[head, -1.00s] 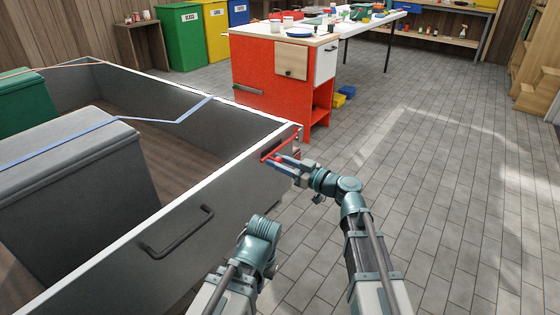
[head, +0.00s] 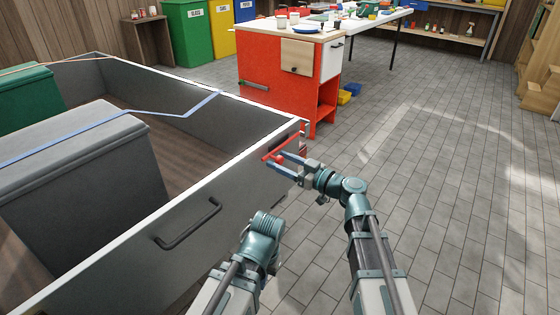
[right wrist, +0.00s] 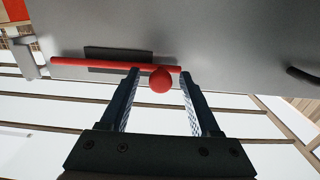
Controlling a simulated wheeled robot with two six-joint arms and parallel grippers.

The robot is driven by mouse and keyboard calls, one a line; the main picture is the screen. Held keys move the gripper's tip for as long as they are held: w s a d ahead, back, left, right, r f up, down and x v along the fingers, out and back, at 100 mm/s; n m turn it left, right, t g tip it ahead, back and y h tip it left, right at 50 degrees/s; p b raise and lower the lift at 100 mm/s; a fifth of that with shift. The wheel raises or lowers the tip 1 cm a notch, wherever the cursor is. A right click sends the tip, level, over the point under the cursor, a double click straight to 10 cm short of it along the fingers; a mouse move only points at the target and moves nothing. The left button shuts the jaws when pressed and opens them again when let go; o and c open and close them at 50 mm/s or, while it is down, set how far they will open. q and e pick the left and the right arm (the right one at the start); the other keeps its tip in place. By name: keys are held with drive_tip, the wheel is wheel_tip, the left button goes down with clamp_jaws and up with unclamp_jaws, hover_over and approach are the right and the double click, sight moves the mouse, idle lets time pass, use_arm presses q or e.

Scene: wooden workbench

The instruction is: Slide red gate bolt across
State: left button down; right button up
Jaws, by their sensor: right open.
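The red gate bolt (head: 288,144) is a thin rod on the outer face of the grey trailer side (head: 232,187), near its far corner. In the right wrist view the rod (right wrist: 95,65) lies across a dark slot plate, and its round red knob (right wrist: 161,80) sticks out towards me. My right gripper (head: 279,162) is open at the bolt. In the right wrist view its two fingers (right wrist: 159,72) stand one on each side of the knob, with gaps on both sides. My left forearm shows at the bottom of the head view, but its gripper does not show.
A dark pull handle (head: 188,224) sits on the trailer side, nearer me. A grey lidded box (head: 85,160) and a green box (head: 30,92) stand inside the trailer. A red cabinet (head: 275,85) stands behind the corner. The tiled floor to the right is clear.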

drive_tip(key=v, duration=1.3)
drive_tip(key=s+a+f+m+g+h+p, duration=0.15)
drive_tip(key=s+a+f+g+h, duration=0.35)
drive_tip(key=s+a+f+g, duration=0.6)
drive_tip(key=s+d+f+m+h+p, duration=0.3)
drive_tip(key=s+d+f+m+h, duration=0.3)
drive_tip(key=h, duration=0.5)
wheel_tip(320, 180, up, 37)
drive_tip(key=d+p, duration=0.1)
drive_tip(key=p, duration=3.6)
drive_tip(key=shift+d+n, duration=0.15)
drive_tip(key=shift+n, duration=0.1)
